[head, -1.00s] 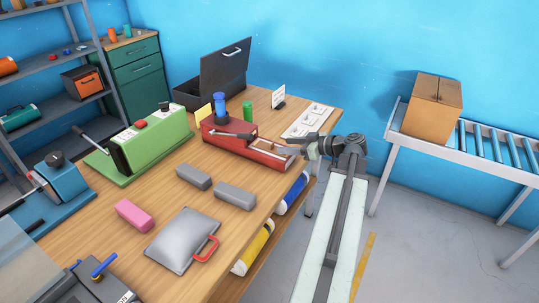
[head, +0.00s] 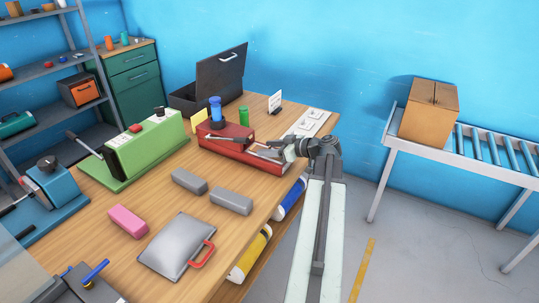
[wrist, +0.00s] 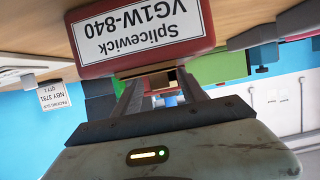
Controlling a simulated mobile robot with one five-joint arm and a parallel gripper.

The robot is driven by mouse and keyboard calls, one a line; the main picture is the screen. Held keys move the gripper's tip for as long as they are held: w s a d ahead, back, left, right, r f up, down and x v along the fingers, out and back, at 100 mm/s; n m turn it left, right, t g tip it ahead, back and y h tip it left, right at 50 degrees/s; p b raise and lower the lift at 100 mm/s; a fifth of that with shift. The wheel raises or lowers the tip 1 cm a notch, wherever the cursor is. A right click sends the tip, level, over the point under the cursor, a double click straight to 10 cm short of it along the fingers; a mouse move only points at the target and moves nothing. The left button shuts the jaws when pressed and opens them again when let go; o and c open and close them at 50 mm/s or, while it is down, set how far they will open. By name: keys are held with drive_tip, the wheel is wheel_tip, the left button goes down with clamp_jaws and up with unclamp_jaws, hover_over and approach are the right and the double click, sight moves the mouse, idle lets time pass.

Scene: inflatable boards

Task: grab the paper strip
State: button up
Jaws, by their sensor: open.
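A red splicing device (head: 227,136) with a grey lever and a blue knob sits near the table's right edge. Its front label reads "Splicewick VG1W-840" and shows inverted in the wrist view (wrist: 141,37). A pale piece, possibly the paper strip, lies in the device's right end (head: 268,153); I cannot tell it clearly. My gripper (head: 280,152) is at that end, low over it. In the wrist view my gripper (wrist: 160,88) has its two fingers apart, with a small beige and dark part of the device showing between them. I see nothing held.
A green device (head: 148,145), grey blocks (head: 231,201), a pink block (head: 128,219) and a silver pouch (head: 176,246) are on the wooden table. A green cylinder (head: 244,116) and a white card (head: 276,102) stand behind the red device. A conveyor with a box (head: 428,110) stands right.

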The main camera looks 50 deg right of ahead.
drive_tip(key=c, duration=1)
drive_tip(key=shift+r, duration=0.1)
drive_tip(key=shift+c, duration=0.2)
